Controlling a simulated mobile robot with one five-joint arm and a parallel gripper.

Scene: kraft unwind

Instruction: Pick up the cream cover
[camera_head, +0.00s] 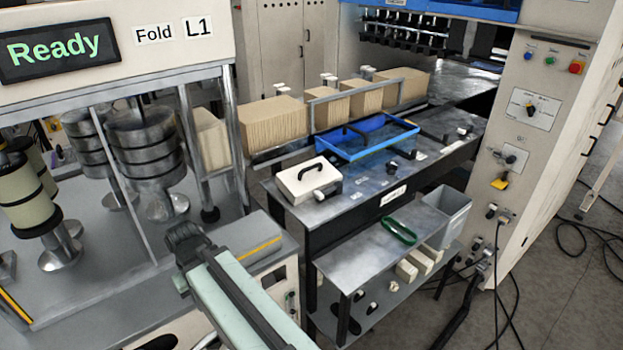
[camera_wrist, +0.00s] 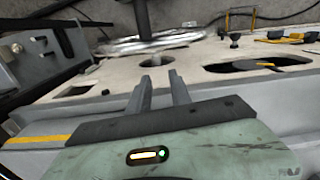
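A cream cover (camera_head: 308,183) with a black arched handle sits on the near left end of the dark worktable in the head view. I do not make it out in the wrist view. My gripper (camera_wrist: 160,78) shows in the wrist view with its two grey fingers apart and nothing between them. In the head view my pale green arm reaches up from the bottom, left of the cover and well apart from it. The fingers cannot be made out there.
A blue tray (camera_head: 368,140) lies behind the cover on the worktable (camera_head: 345,203). A lower shelf (camera_head: 375,245) holds a green ring (camera_head: 399,232) and a grey bin (camera_head: 447,212). Brown stacks (camera_head: 272,122) stand behind. Steel rollers (camera_head: 146,150) stand left. Cables lie on the right floor.

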